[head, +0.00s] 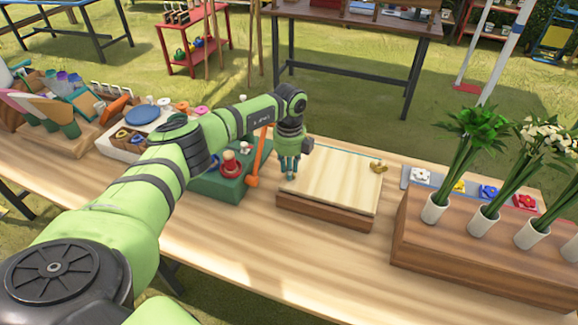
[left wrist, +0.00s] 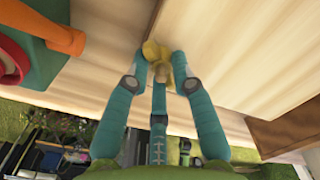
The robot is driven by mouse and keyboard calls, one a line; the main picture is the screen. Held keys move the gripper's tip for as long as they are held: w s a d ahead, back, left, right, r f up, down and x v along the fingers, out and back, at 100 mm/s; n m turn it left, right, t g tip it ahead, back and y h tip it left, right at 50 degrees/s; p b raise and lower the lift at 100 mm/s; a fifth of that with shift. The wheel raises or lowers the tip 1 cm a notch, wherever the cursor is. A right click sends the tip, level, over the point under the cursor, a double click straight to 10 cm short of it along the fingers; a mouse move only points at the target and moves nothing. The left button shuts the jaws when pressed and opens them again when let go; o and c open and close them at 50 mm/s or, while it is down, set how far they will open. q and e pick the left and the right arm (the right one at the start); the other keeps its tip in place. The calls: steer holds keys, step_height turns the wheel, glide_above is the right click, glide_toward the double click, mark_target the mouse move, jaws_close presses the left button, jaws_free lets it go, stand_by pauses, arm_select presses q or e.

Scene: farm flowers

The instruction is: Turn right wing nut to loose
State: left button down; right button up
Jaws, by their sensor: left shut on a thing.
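A pale wooden press board (head: 330,180) lies on a thicker brown base (head: 322,212) on the table. One brass wing nut (head: 378,166) sits at the board's right edge, clear of any gripper. My left gripper (head: 289,176) points down at the board's left edge. In the left wrist view its teal fingers (left wrist: 160,66) are closed around another brass wing nut (left wrist: 153,50), at the edge of the board. The fingers partly cover this nut, and how tight it sits cannot be told. My right gripper is in neither view.
A wooden flower stand (head: 440,250) with white vases is on the right. The table front is clear.

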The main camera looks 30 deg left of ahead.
arm_select(q)
steer(key=shift+d, duration=0.1)
steer(key=c, duration=1.1)
jaws_free()
steer(key=shift+w, duration=0.1)
step_height(320, 180, up, 12)
